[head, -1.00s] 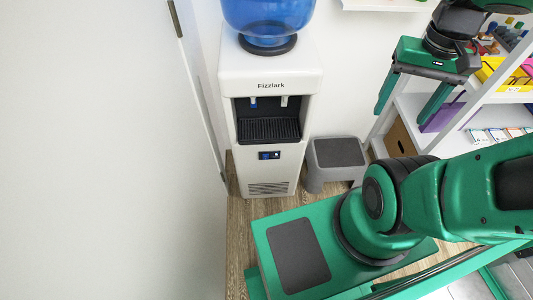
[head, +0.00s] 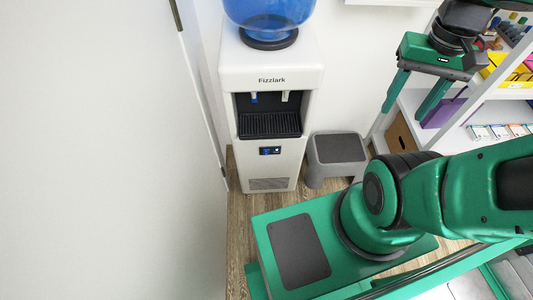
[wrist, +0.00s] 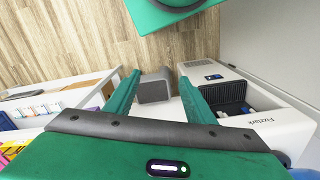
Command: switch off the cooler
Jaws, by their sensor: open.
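The cooler (head: 270,65) is a white floor-standing dispenser marked "Fizzlark", with a blue bottle (head: 268,12) on top. It has two taps and a dark drip tray (head: 268,124). Below the tray is a small dark panel (head: 270,151) with a blue part; its switch position is too small to read. The panel also shows in the wrist view (wrist: 213,77), near the tip of the right finger in the picture. My gripper (head: 411,98) is open and empty, to the right of the cooler and apart from it. Its spread fingers show in the wrist view (wrist: 159,76).
A grey step stool (head: 338,147) stands on the wood floor right of the cooler. White shelves (head: 480,105) with boxes and a purple item are at the right. A pale wall or door (head: 110,150) closes the left side. Some floor is clear before the cooler.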

